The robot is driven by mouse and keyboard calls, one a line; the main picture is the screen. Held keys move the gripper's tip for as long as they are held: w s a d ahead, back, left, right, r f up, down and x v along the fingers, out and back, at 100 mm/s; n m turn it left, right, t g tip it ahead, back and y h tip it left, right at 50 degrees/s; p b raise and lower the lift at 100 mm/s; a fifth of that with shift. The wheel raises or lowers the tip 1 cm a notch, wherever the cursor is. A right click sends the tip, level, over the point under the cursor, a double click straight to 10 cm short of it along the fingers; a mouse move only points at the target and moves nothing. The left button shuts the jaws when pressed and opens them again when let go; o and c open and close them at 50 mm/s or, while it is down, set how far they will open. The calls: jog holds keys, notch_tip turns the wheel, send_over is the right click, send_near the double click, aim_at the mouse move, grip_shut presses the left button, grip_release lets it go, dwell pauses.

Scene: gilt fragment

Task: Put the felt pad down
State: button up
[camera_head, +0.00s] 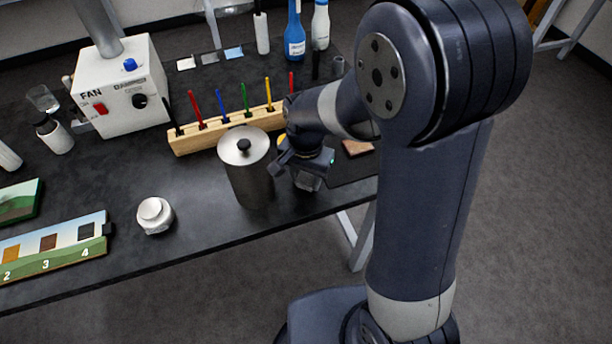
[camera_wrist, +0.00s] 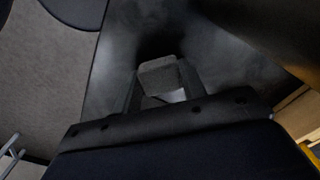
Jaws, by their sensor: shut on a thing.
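The felt pad (camera_wrist: 160,74) is a small grey block seen between my two fingertips in the wrist view. My gripper (camera_wrist: 160,88) is shut on it. In the head view my gripper (camera_head: 308,178) points down at the table's front right part, just right of a metal canister. The pad is hard to make out there. A dark shadow lies on the black surface beyond the pad in the wrist view. I cannot tell how far the pad is above that surface.
The lidded metal canister (camera_head: 250,182) stands close left of my gripper. A wooden rack (camera_head: 215,136) of coloured tools is behind. A brown piece (camera_head: 357,147) lies at the right, near a dark mat (camera_head: 352,169). A white jar (camera_head: 154,214) stands left; bare tabletop (camera_head: 195,190) lies between.

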aim_at(306, 179)
jog(key=shift+f, duration=0.1)
jog(key=shift+f, duration=0.15)
jog(key=o, duration=0.9)
notch_tip(306, 179, up, 12)
jog(key=shift+r, duration=0.2)
jog(key=shift+f, duration=4.2)
